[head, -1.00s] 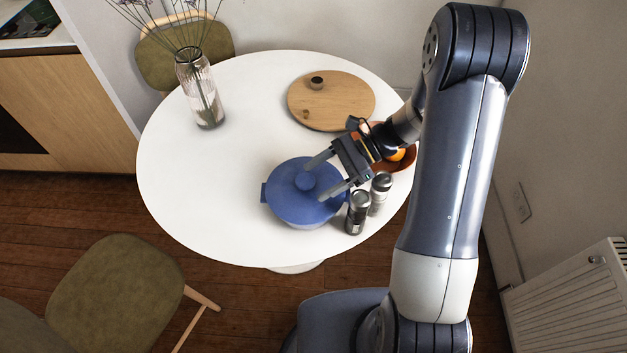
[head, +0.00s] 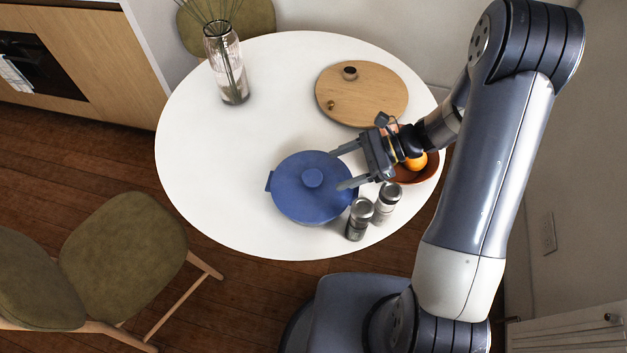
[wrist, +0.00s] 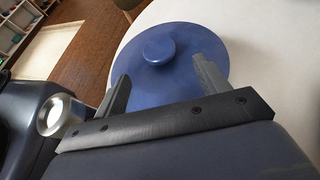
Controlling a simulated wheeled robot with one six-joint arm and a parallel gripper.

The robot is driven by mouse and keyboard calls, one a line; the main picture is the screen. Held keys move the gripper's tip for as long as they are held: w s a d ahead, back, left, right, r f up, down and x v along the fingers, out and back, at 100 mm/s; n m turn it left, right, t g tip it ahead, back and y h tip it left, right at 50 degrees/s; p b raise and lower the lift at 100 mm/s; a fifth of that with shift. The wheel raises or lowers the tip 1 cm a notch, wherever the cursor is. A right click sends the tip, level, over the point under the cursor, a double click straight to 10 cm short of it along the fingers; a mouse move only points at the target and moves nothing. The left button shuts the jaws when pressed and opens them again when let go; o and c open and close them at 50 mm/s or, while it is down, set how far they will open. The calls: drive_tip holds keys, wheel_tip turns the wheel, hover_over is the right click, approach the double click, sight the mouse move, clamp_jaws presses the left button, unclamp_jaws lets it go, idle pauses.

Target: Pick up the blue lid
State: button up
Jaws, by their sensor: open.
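The blue lid (head: 297,193) with a round knob (head: 312,177) sits on a blue pot on the white round table. In the wrist view the lid (wrist: 187,72) and its knob (wrist: 158,49) lie beyond my fingertips. My gripper (head: 340,168) is open and empty, at the right side of the lid, with its fingers pointing left toward the knob. The knob is clear of both fingers. The wrist view shows the two fingers (wrist: 158,84) spread wide, with the knob ahead of the space between them.
Two shakers (head: 360,219) (head: 387,203) stand right of the pot, close below my gripper. A bowl with oranges (head: 427,168) is partly hidden behind my wrist. A round wooden board (head: 350,100) and a glass vase (head: 229,75) stand farther back. The table's left side is clear.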

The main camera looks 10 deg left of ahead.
sight(321, 175)
drive_tip(key=x, duration=0.6)
drive_tip(key=shift+p, duration=0.3)
drive_tip(key=c, duration=1.3)
drive_tip(key=shift+o, duration=0.2)
drive_tip(key=shift+r, duration=0.1)
